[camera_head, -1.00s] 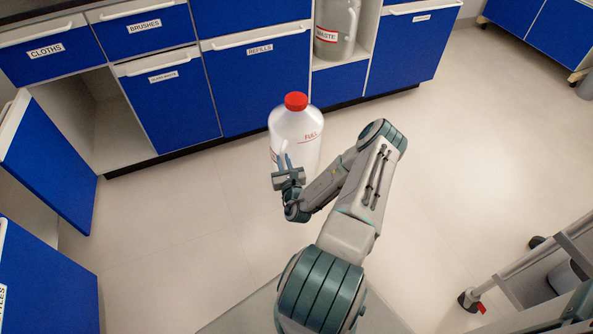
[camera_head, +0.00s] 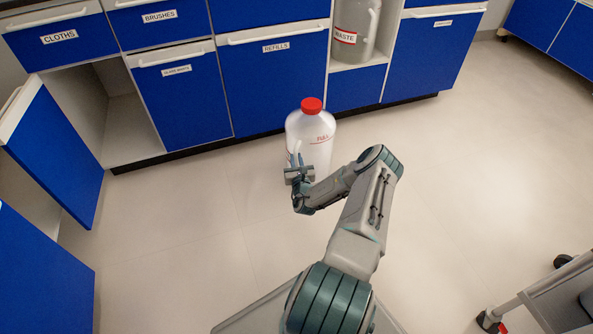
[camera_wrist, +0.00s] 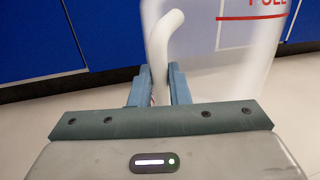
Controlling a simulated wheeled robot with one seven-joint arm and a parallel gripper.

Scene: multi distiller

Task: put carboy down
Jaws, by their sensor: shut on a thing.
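The carboy (camera_head: 315,138) is a translucent white jug with a red cap and a red "FULL" line marking. It stands upright in front of the blue cabinets in the head view. My gripper (camera_head: 299,165) is at its near left side, shut on its handle. In the wrist view the white handle (camera_wrist: 162,58) runs between the two fingers (camera_wrist: 159,88), and the carboy body (camera_wrist: 215,60) is behind and to the right. The carboy's base is partly hidden by my arm, so I cannot tell whether it touches the floor.
Blue cabinets labelled REFILLS (camera_head: 274,85) and GLASS WASTE (camera_head: 183,102) line the back. A WASTE jug (camera_head: 354,30) sits in an open niche. A cabinet door (camera_head: 55,150) stands open at left. A wheeled cart (camera_head: 545,300) is at lower right. Floor (camera_head: 480,160) at right is clear.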

